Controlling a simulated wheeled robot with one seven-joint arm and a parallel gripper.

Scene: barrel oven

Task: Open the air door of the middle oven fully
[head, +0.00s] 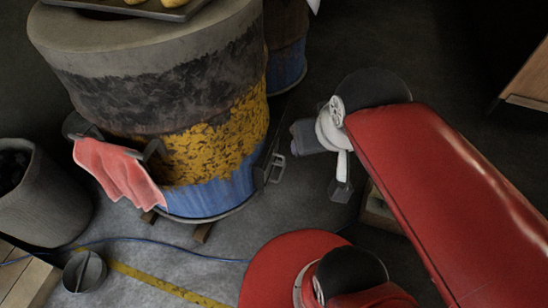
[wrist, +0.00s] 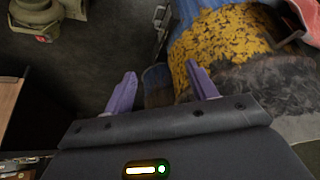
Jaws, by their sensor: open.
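The barrel oven (head: 215,145) stands at the upper left in the head view, with a grey top, worn yellow band and blue base. It also fills the upper right of the wrist view (wrist: 222,35). A dark plate with a metal handle (head: 277,168) stands at the barrel's lower right side and looks like the air door. The handle also shows at the top of the wrist view (wrist: 159,17). How far the door is open is unclear. My gripper (wrist: 161,72) is open, its two purple fingers apart with nothing held. It is apart from the handle.
A red cloth (head: 115,172) hangs on the oven's front left. Another barrel (head: 286,55) stands behind. A grey bin (head: 45,200) and a small metal pot (head: 84,272) are at left. A wooden cabinet (head: 527,80) is at right. Dark floor lies open between oven and cabinet.

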